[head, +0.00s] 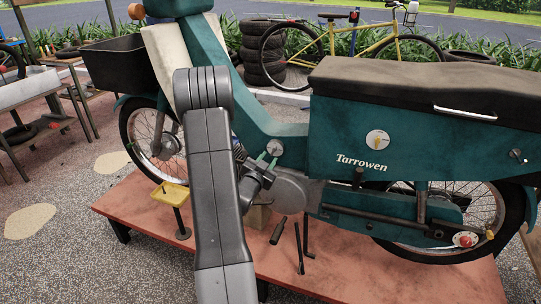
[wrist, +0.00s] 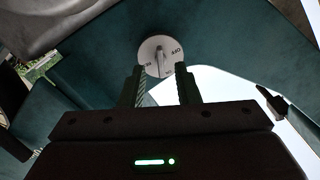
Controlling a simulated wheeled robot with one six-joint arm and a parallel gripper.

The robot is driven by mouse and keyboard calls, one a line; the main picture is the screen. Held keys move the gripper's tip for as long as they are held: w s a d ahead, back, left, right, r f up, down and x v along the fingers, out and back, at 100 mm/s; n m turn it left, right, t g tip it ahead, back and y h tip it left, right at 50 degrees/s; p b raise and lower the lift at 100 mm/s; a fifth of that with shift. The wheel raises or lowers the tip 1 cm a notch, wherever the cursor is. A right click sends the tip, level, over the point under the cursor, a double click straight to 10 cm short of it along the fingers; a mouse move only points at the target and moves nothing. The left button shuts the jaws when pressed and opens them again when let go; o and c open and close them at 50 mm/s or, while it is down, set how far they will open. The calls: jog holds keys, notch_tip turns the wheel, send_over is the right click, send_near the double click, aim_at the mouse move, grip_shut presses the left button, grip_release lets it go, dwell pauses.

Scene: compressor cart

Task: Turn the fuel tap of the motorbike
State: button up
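The teal motorbike (head: 345,115) stands side-on on a low red platform. My gripper (head: 267,161) is just below and in front of the tap. In the wrist view my gripper (wrist: 161,72) is open, its two fingers apart at the disc's lower edge, with nothing between them. Contact cannot be told.
Another round white dial with a yellow centre (head: 377,140) sits on the side panel to the right. A yellow bicycle (head: 372,45) and stacked tyres (head: 262,58) stand behind.

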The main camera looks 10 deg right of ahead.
aim_at(272, 153)
jog(key=shift+x, duration=1.6)
grip_shut()
